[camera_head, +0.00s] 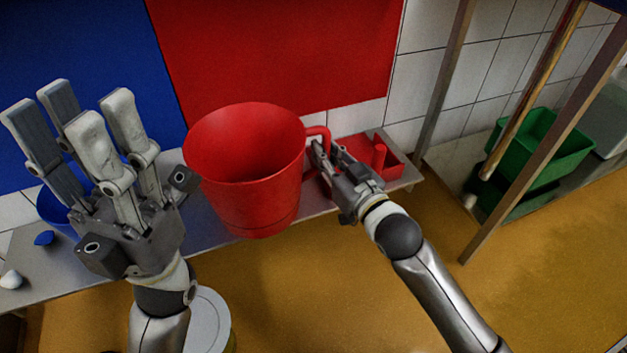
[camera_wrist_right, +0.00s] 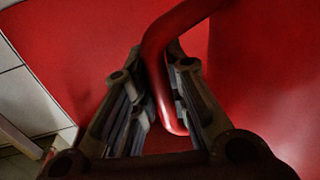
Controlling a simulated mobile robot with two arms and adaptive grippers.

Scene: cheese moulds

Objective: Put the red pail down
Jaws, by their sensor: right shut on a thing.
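The red pail (camera_head: 245,170) is upright in the head view, in front of the red wall panel. It overlaps the shelf in the picture; I cannot tell whether its base touches it. My right gripper (camera_head: 322,165) is shut on the pail's side handle (camera_head: 318,131), at the right of the pail. In the right wrist view the handle (camera_wrist_right: 160,80) passes between the fingers of the right gripper (camera_wrist_right: 160,100). My left gripper (camera_head: 92,130) is at the left with its fingers spread upward, open and empty, apart from the pail.
A grey shelf (camera_head: 70,268) runs along the wall. A red tray (camera_head: 392,166) lies on it behind my right gripper. A blue container (camera_head: 50,208) is partly hidden behind my left gripper. Green bins (camera_head: 545,148) stand at the right behind posts. A round white lid (camera_head: 210,320) is below.

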